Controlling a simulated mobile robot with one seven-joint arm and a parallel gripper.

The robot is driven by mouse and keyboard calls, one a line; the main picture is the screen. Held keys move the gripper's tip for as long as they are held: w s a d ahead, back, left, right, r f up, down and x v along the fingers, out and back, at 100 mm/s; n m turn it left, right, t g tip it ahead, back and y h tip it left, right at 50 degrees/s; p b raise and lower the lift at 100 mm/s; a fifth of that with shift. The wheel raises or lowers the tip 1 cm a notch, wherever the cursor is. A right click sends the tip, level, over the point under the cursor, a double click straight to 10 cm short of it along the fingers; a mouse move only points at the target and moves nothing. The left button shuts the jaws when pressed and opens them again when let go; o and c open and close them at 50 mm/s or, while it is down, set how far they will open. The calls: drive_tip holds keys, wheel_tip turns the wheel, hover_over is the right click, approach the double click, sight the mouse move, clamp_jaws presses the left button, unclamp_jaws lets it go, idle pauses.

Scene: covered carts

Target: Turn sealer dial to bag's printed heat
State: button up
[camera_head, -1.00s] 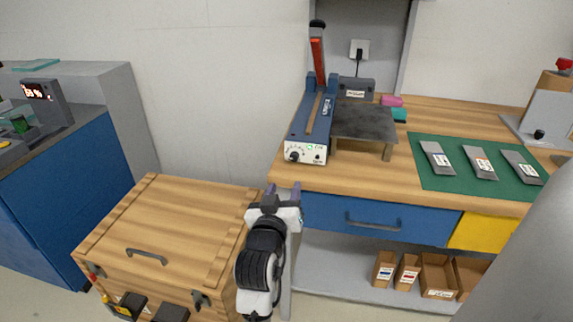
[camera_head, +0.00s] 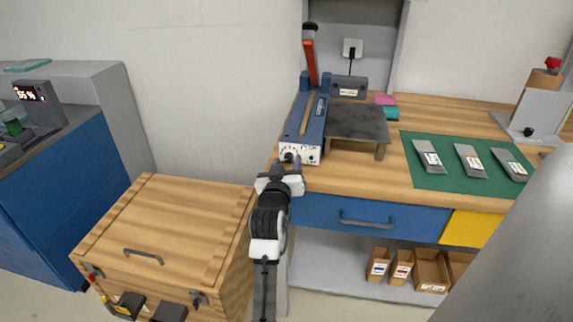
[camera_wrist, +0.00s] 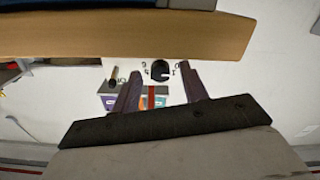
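The blue heat sealer (camera_head: 303,128) stands at the bench's left end, its red-handled arm (camera_head: 311,62) raised. Its white front panel (camera_head: 312,150) carries a black dial (camera_head: 288,155) on the left; the setting is too small to read. Three grey bags (camera_head: 429,157) with different coloured labels lie on a green mat (camera_head: 450,180); their print is unreadable. My gripper (camera_head: 284,166) is at the panel, in front of the dial. In the wrist view, my gripper (camera_wrist: 162,88) is open, its fingers apart with the dial (camera_wrist: 160,70) showing between them; contact cannot be told.
A dark metal stand (camera_head: 358,125) is right of the sealer. A wooden chest (camera_head: 165,220) stands left; a device with a red display (camera_head: 30,94) is far left.

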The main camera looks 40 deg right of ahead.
clamp_jaws()
